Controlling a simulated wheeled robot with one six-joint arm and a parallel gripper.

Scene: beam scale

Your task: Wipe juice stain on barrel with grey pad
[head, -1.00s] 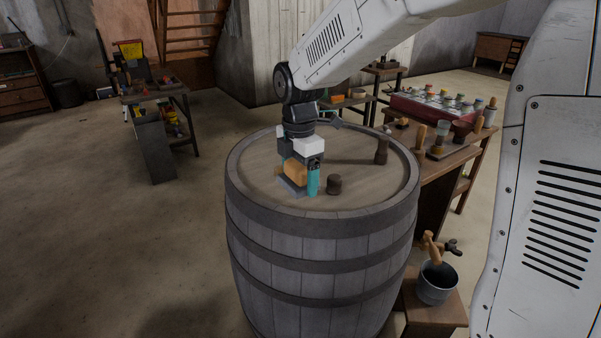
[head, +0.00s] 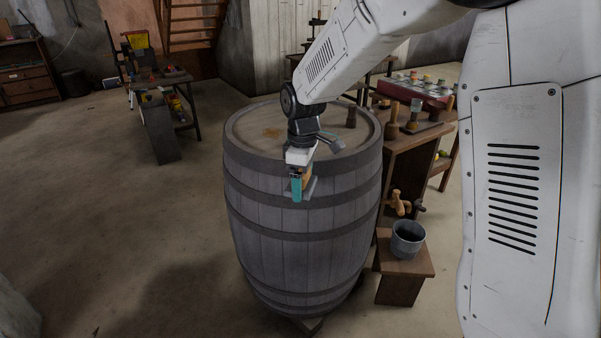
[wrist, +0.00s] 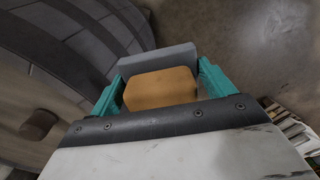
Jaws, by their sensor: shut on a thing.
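The wooden barrel (head: 300,250) stands upright in the middle of the head view. A faint orange-brown stain (head: 272,132) shows on the left part of its top. My gripper (head: 299,190) is shut on the tan wooden block of the grey pad (head: 312,188), in front of the barrel's near rim. In the wrist view the teal fingers clasp the tan block (wrist: 160,89) from both sides, with the grey pad (wrist: 155,58) beyond it. The pad appears past the rim, with floor behind it. My arm hides part of the barrel top.
A dark stopper (wrist: 38,123) sits on the barrel top in the wrist view. A dark wooden peg (head: 351,116) stands near the far rim. A bucket (head: 408,240) on a stool and a cluttered table (head: 408,142) are at right. Floor at left is open.

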